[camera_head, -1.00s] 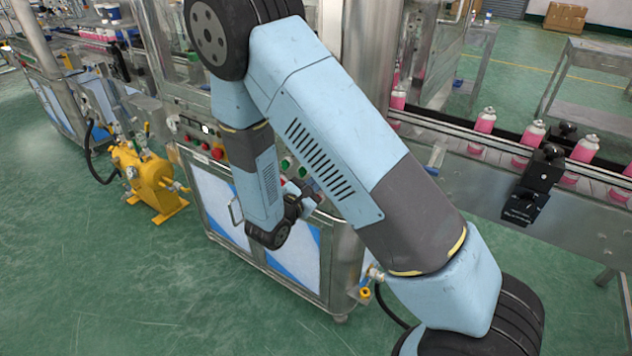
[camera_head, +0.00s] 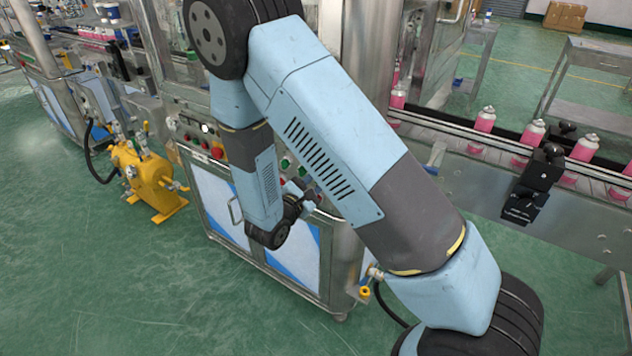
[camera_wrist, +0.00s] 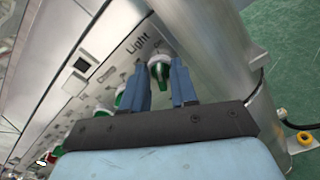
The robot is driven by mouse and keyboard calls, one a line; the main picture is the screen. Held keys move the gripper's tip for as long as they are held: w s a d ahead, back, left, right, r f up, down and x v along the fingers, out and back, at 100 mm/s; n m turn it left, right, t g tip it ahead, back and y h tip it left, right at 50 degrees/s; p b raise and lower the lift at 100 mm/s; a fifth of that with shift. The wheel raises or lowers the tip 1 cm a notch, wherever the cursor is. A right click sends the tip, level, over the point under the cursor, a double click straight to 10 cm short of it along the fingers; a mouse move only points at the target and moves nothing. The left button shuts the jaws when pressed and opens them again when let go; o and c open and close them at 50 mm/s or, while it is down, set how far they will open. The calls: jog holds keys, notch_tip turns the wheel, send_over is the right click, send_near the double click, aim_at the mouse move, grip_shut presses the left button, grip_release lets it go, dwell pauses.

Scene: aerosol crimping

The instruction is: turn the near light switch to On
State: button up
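The light switch (camera_wrist: 160,67) is a round knob with a green and pale face on the sloping metal control panel, beside the printed word "Light" in the wrist view. My gripper (camera_wrist: 160,68) has two blue fingers, spread apart, one on the left and one on the right of this knob. A gap shows between the fingers, and I cannot tell whether either touches the knob. The knob's exact turn position is hard to read.
A steel post (camera_wrist: 215,45) stands close on the right. In the head view, a yellow tank (camera_head: 150,180) stands on open green floor, and a conveyor (camera_head: 460,140) carries pink cans.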

jog(key=shift+o, duration=0.5)
jog(key=v, duration=1.3)
jog(key=shift+s+a, duration=0.2)
jog(key=shift+a, duration=0.05)
